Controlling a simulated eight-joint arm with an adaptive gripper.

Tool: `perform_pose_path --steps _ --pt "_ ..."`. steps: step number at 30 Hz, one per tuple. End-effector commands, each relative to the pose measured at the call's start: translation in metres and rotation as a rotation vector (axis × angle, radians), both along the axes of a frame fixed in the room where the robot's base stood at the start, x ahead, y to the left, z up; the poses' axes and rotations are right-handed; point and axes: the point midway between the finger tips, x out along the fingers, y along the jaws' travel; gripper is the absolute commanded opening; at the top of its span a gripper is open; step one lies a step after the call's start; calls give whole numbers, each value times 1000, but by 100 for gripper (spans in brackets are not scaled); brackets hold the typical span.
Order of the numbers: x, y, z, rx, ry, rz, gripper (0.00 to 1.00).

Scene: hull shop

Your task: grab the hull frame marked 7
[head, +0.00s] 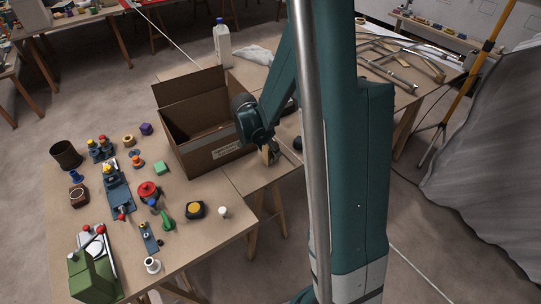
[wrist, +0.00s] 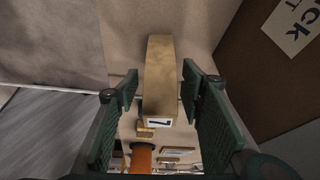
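The hull frame marked 7 (wrist: 160,78) is a tan wooden bar in the middle of the wrist view. Its near end carries a pale label with a dark 7. My gripper (wrist: 159,88) is open, with one green finger on each side of the bar and gaps visible on both sides. In the head view my gripper (head: 271,152) is low over the table, just right of the cardboard box. A small tan piece shows beside its fingers there; its mark cannot be read.
An open cardboard box (head: 217,153) stands close to my gripper; its brown wall (wrist: 275,75) fills the wrist view's right side. An orange cylinder (wrist: 141,158) and small wooden pieces lie low in the wrist view. Tools and coloured parts crowd the table's left part.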

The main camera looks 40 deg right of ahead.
Motion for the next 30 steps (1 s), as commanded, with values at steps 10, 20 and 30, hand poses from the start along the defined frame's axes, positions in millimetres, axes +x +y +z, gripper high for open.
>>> perform_pose_path --steps 10,20,30 --pt "0 0 0 0 0 0 39" --pt "0 0 0 0 0 0 8" --pt "0 0 1 0 0 0 8"
